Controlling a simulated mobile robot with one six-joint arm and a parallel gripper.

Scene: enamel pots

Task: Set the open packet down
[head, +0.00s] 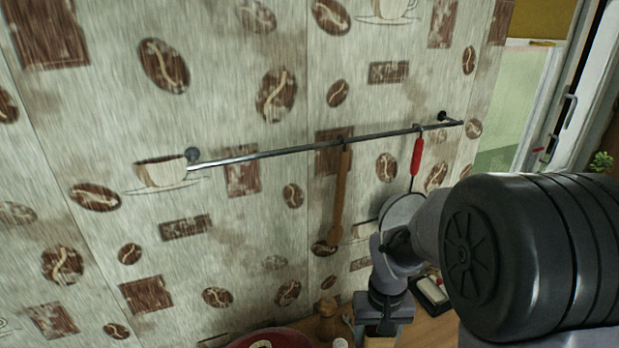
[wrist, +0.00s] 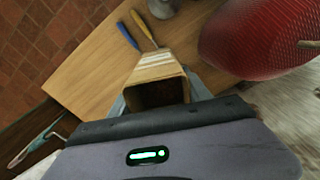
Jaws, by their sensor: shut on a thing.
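The open packet (wrist: 160,65), tan with pale stripes and a dark open mouth, is between the fingers of my gripper (wrist: 160,97) in the wrist view. The gripper is shut on it. The wooden tabletop (wrist: 85,75) lies beyond the packet; I cannot tell whether the packet touches it. In the head view my gripper (head: 382,322) is low, near the wall, and a small tan part of the packet (head: 380,342) shows under it at the bottom edge. The rest of the packet is cut off there.
A red pot (wrist: 255,38) stands right of the packet. Blue (wrist: 127,36) and yellow (wrist: 142,22) handled tools lie beyond it, near a grey metal vessel (wrist: 163,7). A wall rail (head: 290,150) holds a wooden spoon (head: 341,200) and a red-handled utensil (head: 417,157). Bare wood shows left.

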